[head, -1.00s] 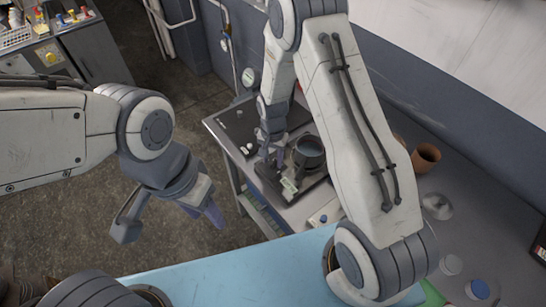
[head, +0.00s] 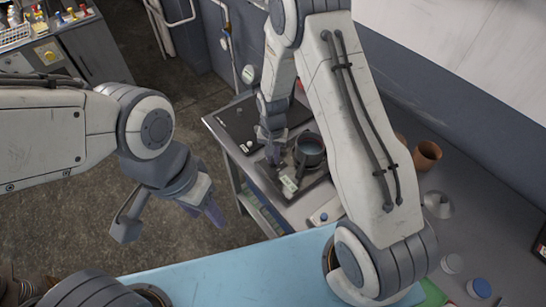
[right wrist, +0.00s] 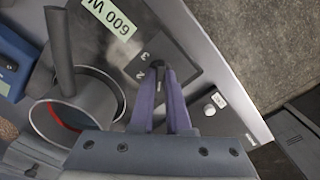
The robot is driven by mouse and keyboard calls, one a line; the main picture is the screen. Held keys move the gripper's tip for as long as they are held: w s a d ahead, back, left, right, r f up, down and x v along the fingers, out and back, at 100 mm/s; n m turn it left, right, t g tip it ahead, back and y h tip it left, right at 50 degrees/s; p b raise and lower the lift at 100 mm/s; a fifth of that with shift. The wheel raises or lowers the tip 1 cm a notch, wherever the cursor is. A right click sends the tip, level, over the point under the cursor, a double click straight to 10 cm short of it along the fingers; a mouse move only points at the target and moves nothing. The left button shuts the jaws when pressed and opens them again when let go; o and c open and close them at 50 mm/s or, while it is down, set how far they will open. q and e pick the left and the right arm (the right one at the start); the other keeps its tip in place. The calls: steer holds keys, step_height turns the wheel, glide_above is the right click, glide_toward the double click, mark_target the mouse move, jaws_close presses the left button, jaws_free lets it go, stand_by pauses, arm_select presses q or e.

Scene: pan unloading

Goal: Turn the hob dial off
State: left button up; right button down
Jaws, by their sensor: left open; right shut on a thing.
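The hob (head: 318,190) is a dark flat unit on the bench, with a grey pan (head: 311,146) on it. In the right wrist view the pan (right wrist: 100,100) is at the left, its handle pointing up. The hob's dark dial panel (right wrist: 128,62) carries the figures 3 and 2. My right gripper (head: 273,157) is beside the pan; in the right wrist view its purple fingers (right wrist: 160,72) are shut on the small dark hob dial (right wrist: 158,67). The fingers hide most of the dial, so its setting cannot be told. My left gripper (head: 208,212) is open and empty over the floor.
A brown cup (head: 427,156) and a blue-lidded jar (head: 479,288) stand on the bench at right. The light blue surface (head: 230,272) in front is mostly clear.

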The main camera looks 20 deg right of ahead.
steer(key=n+b, duration=0.1)
steer(key=n, duration=0.4)
steer(key=shift+n, duration=0.3)
steer(key=shift+n+b, duration=0.7)
steer(key=shift+n, duration=1.4)
steer(key=c, duration=0.9)
jaws_free()
step_height(320, 180, up, 11)
steer(key=b, duration=0.2)
steer(key=shift+f, duration=0.2)
